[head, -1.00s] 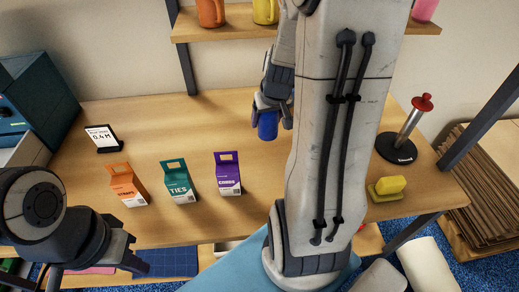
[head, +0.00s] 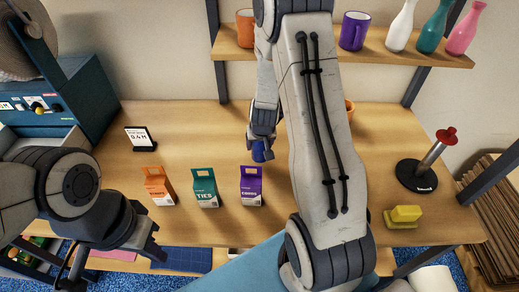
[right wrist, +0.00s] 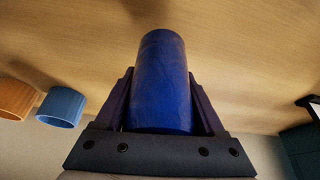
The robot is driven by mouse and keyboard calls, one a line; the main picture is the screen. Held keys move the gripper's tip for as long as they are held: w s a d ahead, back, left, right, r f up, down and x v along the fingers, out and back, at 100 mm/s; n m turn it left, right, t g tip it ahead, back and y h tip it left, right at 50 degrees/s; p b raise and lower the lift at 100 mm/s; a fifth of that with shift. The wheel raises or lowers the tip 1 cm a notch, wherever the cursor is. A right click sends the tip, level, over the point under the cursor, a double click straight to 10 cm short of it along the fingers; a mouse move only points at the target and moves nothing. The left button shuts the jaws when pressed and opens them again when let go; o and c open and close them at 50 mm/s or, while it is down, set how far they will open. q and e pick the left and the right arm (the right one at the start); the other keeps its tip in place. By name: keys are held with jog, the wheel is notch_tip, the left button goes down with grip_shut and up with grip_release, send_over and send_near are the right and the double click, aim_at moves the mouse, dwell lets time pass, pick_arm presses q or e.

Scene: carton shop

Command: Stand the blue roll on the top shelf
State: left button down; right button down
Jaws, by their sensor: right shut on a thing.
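The blue roll (head: 262,151) is held in my right gripper (head: 263,138), over the table behind the purple carton. In the right wrist view the roll (right wrist: 162,80) sits between both fingers, its far end pointing away from the gripper. The wooden shelf (head: 300,54) above the table holds an orange mug (head: 245,28), a purple mug (head: 354,30) and white, teal and pink bottles. My right arm hides part of this shelf. My left gripper (head: 150,245) is open and empty at the table's front left edge.
Orange (head: 154,186), teal (head: 205,187) and purple (head: 251,186) cartons stand on the table (head: 190,130). A small sign (head: 140,139) is behind them. A red-topped stand (head: 425,160) and a yellow block (head: 404,215) are at right. An orange cup (head: 350,108) is partly behind my arm.

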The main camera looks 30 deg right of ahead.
aim_at(260, 151)
jog(key=shift+f, duration=1.35)
jog(key=shift+f, duration=0.1)
jog(key=shift+f+b, duration=0.15)
jog(key=shift+b, duration=0.15)
grip_release()
